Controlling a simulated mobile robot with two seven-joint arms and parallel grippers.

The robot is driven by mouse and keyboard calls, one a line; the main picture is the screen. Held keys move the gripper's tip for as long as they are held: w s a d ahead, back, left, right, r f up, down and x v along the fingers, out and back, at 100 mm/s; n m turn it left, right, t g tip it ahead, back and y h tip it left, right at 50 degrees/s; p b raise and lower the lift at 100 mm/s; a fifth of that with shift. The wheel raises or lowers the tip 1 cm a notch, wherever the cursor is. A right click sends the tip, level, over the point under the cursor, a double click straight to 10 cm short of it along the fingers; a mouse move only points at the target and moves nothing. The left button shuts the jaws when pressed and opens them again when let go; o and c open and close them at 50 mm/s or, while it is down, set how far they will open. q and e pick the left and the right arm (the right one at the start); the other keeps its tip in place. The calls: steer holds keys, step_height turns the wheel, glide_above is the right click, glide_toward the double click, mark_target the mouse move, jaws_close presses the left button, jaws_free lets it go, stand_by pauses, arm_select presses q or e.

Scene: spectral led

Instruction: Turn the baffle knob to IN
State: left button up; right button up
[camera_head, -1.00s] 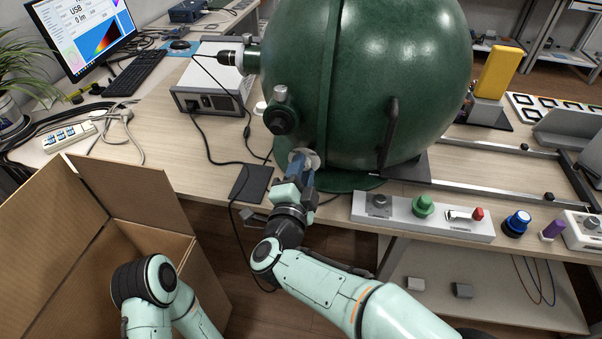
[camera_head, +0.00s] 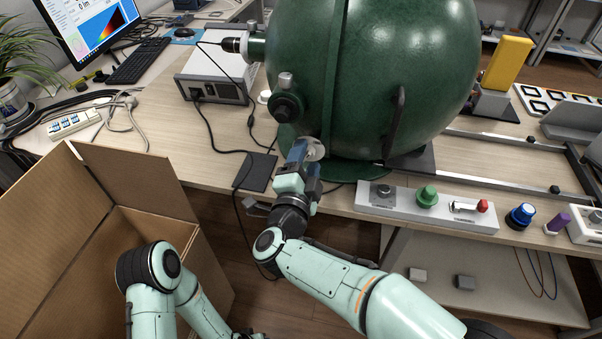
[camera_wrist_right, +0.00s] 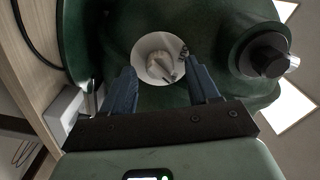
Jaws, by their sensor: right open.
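The baffle knob (camera_wrist_right: 162,66) is a pale knob on a round white dial plate (camera_wrist_right: 148,46) on the dark green sphere (camera_head: 405,75). Part of the dial plate also shows in the head view (camera_head: 314,149), beside my right gripper. My right gripper (camera_wrist_right: 163,80) is open, with one blue finger on each side of the knob in the wrist view. I cannot tell whether the fingers touch it. Dark lettering shows on the dial, but too small to read surely. My left arm is at the lower left; its gripper is not clearly in view.
A black fitting (camera_wrist_right: 264,55) sticks out of the sphere near the dial, and a handle (camera_head: 394,125) is on its front. A control strip (camera_head: 405,205) with buttons lies right of my right gripper. An open cardboard box (camera_head: 150,187) stands at the left.

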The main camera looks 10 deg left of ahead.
arm_select(q)
steer(key=shift+s+d+r+g+p, duration=0.3)
steer(key=shift+s+r+p, duration=0.1)
steer(key=shift+s, duration=0.15)
steer(key=shift+s+d+r+g+p, duration=0.25)
steer(key=shift+s+d+r, duration=0.1)
steer(key=shift+s, duration=0.2)
arm_select(e)
steer(key=s, duration=1.3)
steer(key=shift+a, duration=0.25)
arm_select(q)
steer(key=shift+a, duration=0.1)
